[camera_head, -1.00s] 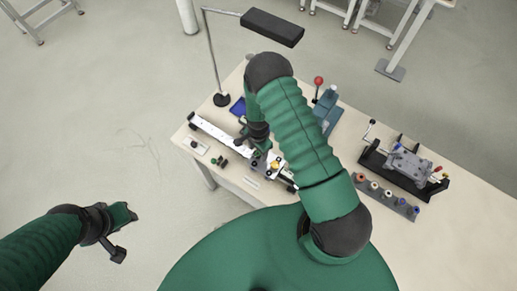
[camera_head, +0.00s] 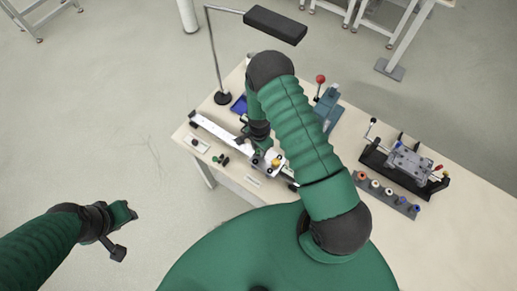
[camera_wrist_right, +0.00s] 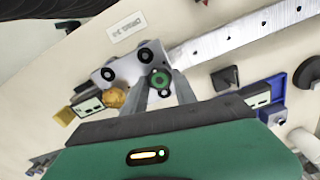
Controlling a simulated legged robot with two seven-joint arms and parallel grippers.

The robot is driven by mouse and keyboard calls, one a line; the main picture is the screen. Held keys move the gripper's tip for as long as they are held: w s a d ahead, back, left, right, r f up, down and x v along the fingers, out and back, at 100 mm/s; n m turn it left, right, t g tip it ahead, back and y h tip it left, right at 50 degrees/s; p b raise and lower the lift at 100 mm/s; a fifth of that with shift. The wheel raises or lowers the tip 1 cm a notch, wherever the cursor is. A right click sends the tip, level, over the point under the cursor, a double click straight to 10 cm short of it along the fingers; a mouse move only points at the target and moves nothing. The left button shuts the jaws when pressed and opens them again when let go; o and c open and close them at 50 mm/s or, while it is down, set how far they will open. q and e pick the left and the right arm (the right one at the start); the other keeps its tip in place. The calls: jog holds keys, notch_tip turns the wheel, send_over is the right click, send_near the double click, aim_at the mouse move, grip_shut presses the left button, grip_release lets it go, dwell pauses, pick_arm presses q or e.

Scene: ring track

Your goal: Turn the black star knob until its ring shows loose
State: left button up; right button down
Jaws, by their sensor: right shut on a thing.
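The black star knob (camera_wrist_right: 160,76) has a green round face and sits on a pale plate of the rail fixture in the right wrist view. My right gripper (camera_wrist_right: 164,88) reaches down to it and is shut on it, with one finger on each side. In the head view, my right gripper (camera_head: 262,150) is over the rail and partly hidden by my own arm; the knob cannot be made out there. Whether its ring marks tight or loose, I cannot tell. My left gripper (camera_head: 126,233) is open and empty, out over the floor at the left.
The long pale rail (camera_head: 212,128) runs across the table (camera_head: 440,245). A yellow knob (camera_head: 276,162) is beside the right gripper. A lamp (camera_head: 274,25) rises behind. A grey clamp fixture (camera_head: 408,163) and a row of coloured pegs (camera_head: 388,194) are to the right.

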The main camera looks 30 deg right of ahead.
jog(key=shift+f+n+b, duration=0.1)
jog(key=shift+n+b, duration=0.6)
jog(key=shift+n, duration=0.3)
jog(key=n+b, duration=0.1)
jog(key=n, duration=0.1)
jog(key=shift+n, duration=0.3)
jog(key=n+b, duration=0.2)
jog(key=n, duration=0.1)
jog(key=shift+n, duration=0.3)
jog(key=n+b, duration=0.1)
jog(key=n, duration=0.2)
jog(key=shift+n+b, duration=0.3)
jog(key=shift+n, duration=0.1)
jog(key=n+b, duration=0.1)
jog(key=n, duration=0.2)
jog(key=shift+s+n, duration=0.1)
jog(key=shift+n, duration=0.2)
jog(key=n, duration=0.2)
jog(key=shift+n, duration=0.3)
jog(key=n, duration=0.3)
jog(key=shift+s+a+b, duration=0.1)
jog(key=shift+s+b, duration=0.05)
jog(key=shift+b, duration=0.15)
jog(key=shift+n, duration=1.7)
